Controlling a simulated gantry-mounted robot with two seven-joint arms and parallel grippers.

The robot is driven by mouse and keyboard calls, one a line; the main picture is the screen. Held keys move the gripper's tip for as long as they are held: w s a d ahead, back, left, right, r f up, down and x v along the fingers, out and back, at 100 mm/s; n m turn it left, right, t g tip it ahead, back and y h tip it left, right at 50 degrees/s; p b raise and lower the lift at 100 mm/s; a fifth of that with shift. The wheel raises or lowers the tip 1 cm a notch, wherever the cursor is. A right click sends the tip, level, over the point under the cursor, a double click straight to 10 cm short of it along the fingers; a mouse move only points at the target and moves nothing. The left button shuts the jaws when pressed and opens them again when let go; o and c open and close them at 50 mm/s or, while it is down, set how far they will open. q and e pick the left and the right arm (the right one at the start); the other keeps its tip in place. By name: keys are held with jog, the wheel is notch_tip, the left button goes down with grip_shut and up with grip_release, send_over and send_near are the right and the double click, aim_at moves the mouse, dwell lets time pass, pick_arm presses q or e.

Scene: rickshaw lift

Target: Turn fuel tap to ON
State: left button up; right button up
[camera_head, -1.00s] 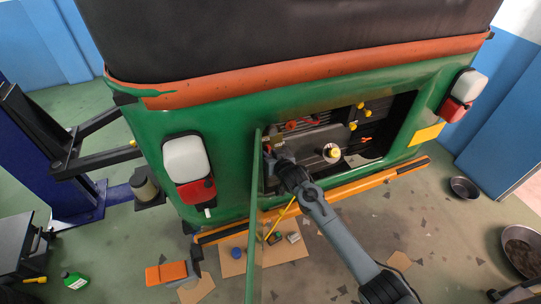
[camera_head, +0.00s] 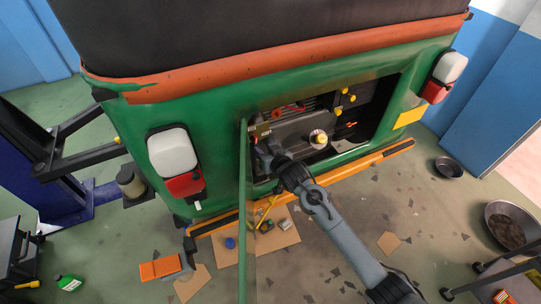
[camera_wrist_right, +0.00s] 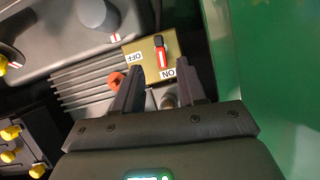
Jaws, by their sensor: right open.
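The fuel tap is a brass plate (camera_wrist_right: 137,62) with OFF and ON labels that read upside down in the right wrist view. A small red lever (camera_wrist_right: 161,58) with a black tip lies on it, beside the ON label. In the head view the plate (camera_head: 262,131) is small, at the left end of the engine bay. My right gripper (camera_wrist_right: 160,82) is open, its two dark fingers reaching toward the plate on either side of the lever's lower end. I cannot tell whether they touch it. In the head view my right gripper (camera_head: 263,147) is partly hidden in the bay. My left gripper is not in view.
The green open hatch panel (camera_head: 243,210) stands just left of my right arm. A grey housing with a yellow-rimmed cap (camera_head: 318,139) and several yellow knobs fill the bay. A red knob (camera_wrist_right: 116,80) sits left of my fingers. An orange bumper bar (camera_head: 345,172) runs below.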

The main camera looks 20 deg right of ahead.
jog(key=shift+v, duration=2.1)
